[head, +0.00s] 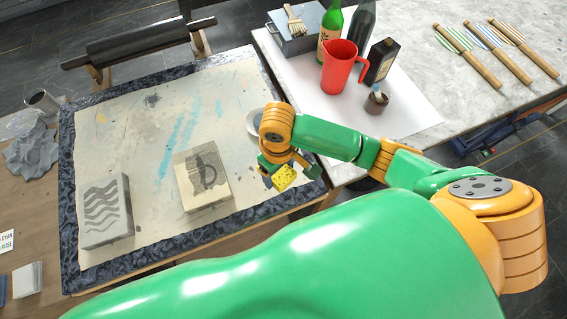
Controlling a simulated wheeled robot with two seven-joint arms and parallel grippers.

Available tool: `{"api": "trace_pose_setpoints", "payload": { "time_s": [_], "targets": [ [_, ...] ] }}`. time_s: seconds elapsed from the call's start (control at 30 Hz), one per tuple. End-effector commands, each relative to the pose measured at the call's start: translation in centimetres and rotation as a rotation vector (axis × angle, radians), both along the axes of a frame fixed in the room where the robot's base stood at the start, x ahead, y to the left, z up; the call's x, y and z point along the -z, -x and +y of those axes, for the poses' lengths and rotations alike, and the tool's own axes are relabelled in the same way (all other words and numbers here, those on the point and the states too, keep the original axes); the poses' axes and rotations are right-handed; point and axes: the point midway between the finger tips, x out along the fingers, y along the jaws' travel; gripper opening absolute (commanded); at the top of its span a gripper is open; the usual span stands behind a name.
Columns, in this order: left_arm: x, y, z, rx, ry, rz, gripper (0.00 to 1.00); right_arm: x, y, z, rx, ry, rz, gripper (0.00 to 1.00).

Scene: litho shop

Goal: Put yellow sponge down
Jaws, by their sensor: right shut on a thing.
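The yellow sponge (285,178) is between the fingers of my right gripper (284,172), which is shut on it. The sponge is over the front right part of the stained canvas-covered table (235,130), near its dark edge. I cannot tell whether the sponge touches the surface. My right arm comes in from the right and hides part of the table edge. A round pale dish (254,122) is partly hidden behind the gripper. My left gripper is not in view.
Left of the sponge lie a litho stone with a mug picture (203,180) and a grey stone with wavy lines (106,211). A red jug (340,68), bottles and a small brown pot (377,100) stand on the right table. The canvas's middle is clear.

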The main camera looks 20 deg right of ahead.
Motion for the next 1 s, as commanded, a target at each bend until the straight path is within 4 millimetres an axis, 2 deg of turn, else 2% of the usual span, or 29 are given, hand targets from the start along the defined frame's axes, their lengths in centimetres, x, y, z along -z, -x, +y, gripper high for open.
{"api": "trace_pose_setpoints", "payload": {
  "time_s": [0.03, 0.1, 0.2, 0.4, 0.77, 0.8, 0.87, 1.0],
  "targets": [
    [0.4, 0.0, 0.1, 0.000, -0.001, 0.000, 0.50, 1.5, -0.8, -0.6, 0.005, 0.006, 0.005, 0.32],
    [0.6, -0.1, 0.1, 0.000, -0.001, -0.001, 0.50, 2.9, -2.0, -1.0, 0.003, 0.004, 0.004, 0.32],
    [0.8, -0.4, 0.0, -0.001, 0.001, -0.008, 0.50, 4.1, -3.0, -1.4, 0.000, 0.001, 0.003, 0.32],
    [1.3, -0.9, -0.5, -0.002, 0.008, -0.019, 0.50, 7.5, -3.6, -1.7, -0.002, 0.001, 0.004, 0.32],
    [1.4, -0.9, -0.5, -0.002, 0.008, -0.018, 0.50, 8.1, -3.6, -1.7, -0.002, 0.000, 0.001, 0.32],
    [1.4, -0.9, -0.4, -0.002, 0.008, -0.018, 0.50, 8.1, -3.6, -1.8, -0.002, 0.001, 0.001, 0.84],
    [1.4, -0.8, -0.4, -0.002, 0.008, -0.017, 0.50, 8.1, -3.6, -1.7, -0.002, 0.001, 0.001, 1.00],
    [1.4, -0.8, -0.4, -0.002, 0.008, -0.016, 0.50, 8.0, -3.6, -1.7, -0.002, 0.001, 0.001, 1.00]
  ]
}}
